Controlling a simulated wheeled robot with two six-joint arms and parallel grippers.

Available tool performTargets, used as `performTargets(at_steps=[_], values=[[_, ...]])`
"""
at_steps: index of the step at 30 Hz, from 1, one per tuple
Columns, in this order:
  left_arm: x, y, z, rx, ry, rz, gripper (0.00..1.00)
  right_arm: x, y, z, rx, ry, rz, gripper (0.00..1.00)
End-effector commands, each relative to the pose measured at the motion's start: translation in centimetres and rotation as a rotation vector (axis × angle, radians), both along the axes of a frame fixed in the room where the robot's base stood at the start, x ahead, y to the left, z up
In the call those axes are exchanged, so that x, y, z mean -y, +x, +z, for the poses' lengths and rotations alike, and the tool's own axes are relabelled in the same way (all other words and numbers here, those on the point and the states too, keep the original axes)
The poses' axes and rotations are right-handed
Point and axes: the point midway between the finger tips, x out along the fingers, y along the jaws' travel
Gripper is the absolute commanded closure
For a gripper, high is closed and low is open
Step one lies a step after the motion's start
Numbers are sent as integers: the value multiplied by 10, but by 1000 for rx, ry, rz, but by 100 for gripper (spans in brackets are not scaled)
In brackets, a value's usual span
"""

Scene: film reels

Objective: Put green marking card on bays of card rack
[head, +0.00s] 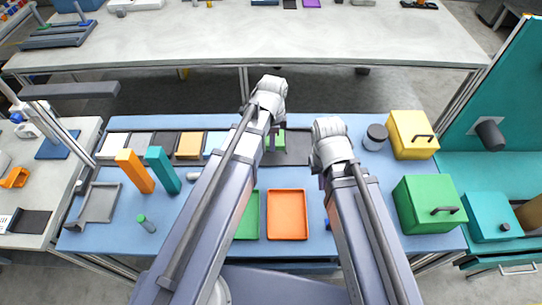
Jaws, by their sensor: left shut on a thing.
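The card rack (298,148) is a long dark strip along the back of the blue table. Its left bays hold pale, dark, orange and light-blue cards. A green marking card (280,141) shows at the rack's right part, beside my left gripper (271,142). My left gripper is shut on the green card, at or just above the rack; I cannot tell whether the card touches it. My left arm hides the rack's middle. My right gripper (323,183) hangs in front of the rack's right end, mostly hidden by its own wrist, so its jaws cannot be made out.
A green tray (247,215) and an orange tray (287,237) lie in front. Orange (135,171) and teal (162,170) blocks stand left, near a grey tray (99,203). Yellow (411,135) and green (428,203) boxes and a dark round jar (376,137) stand right.

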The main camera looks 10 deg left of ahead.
Motion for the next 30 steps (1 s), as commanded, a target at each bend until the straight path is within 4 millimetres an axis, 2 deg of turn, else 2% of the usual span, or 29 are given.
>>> performTargets(at_steps=[1,8,18,30], values=[[0,0,-9,0,0,0,100,0,0,-9,0,0,0,100],[0,0,-10,0,0,0,100,0,0,-10,0,0,0,100],[0,0,-46,0,0,0,100,0,0,-46,0,0,0,100],[0,0,-48,0,0,0,100,0,0,-48,0,0,0,100]])
